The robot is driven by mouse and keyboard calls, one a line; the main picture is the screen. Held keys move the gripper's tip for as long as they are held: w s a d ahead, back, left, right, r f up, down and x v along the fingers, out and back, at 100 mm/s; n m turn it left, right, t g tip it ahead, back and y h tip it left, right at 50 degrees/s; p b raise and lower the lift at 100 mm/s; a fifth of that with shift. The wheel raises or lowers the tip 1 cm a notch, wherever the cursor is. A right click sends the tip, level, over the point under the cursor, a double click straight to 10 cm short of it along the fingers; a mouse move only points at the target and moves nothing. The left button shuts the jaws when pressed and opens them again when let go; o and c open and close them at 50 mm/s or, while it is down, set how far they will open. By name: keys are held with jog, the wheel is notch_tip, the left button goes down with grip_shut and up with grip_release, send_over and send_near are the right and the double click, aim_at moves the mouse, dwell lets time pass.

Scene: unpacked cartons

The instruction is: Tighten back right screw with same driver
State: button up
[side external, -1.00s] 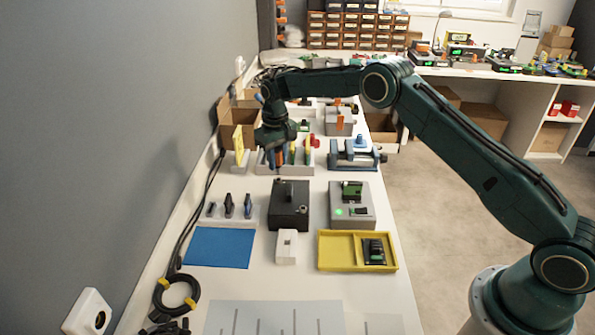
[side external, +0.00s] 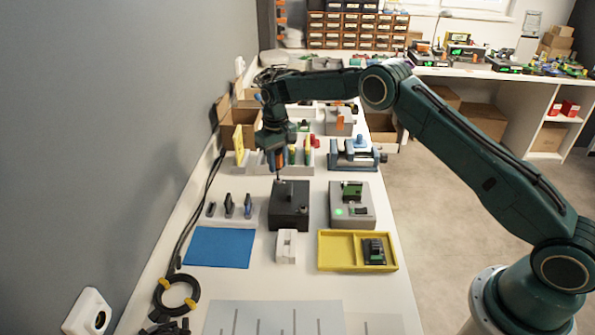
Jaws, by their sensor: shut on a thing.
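My gripper (side external: 272,150) points down above the far side of the bench, in front of the tool rack. It is shut on a screwdriver (side external: 280,161) with an orange handle. The thin dark shaft hangs down, its tip near the far left edge of the black box (side external: 289,213); I cannot tell whether it touches. A small device (side external: 374,250), black and green, lies in the right part of the yellow tray (side external: 336,266). Another green part (side external: 352,190) sits on the grey box (side external: 367,216), which has a lit green light. Individual screws are too small to make out.
A tool rack (side external: 262,169) with several coloured handles stands behind the gripper. A blue vise (side external: 355,156) is to its right. Several small tools (side external: 229,205) stand left of the black box.

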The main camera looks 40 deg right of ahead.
jog(key=shift+f, duration=0.8)
jog(key=shift+m, duration=0.3)
jog(key=m, duration=0.3)
jog(key=shift+m, duration=0.3)
jog(key=m, duration=1.5)
jog(key=shift+m, duration=0.3)
jog(key=shift+n, duration=0.9)
jog(key=shift+r, duration=0.2)
